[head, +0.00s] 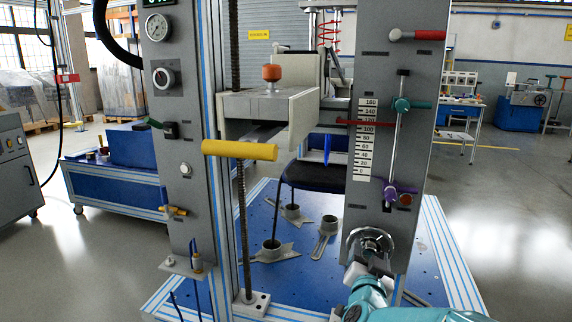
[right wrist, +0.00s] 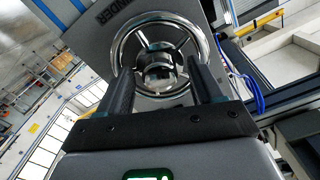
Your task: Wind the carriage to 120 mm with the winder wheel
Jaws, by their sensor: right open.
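The winder wheel (head: 371,241) is a chrome handwheel low on the right grey post. It also shows in the right wrist view (right wrist: 211,34), with spokes and a dark hub, below a plate lettered "WINDER". My right gripper (head: 372,262) is at the wheel's near side. In the right wrist view its open fingers (right wrist: 160,78) stand either side of the hub; contact is unclear. The white scale (head: 363,157) runs from 0 to 160. A red pointer (head: 350,122) crosses it between the 140 and 100 labels, covering the label there. The grey carriage (head: 268,108) carries an orange knob.
A yellow bar (head: 240,150) juts across the left post. Teal (head: 402,104) and purple (head: 391,190) fittings sit on a rod above the wheel. A dark chair seat (head: 317,177) stands over the blue base plate (head: 330,270). Open floor lies at right.

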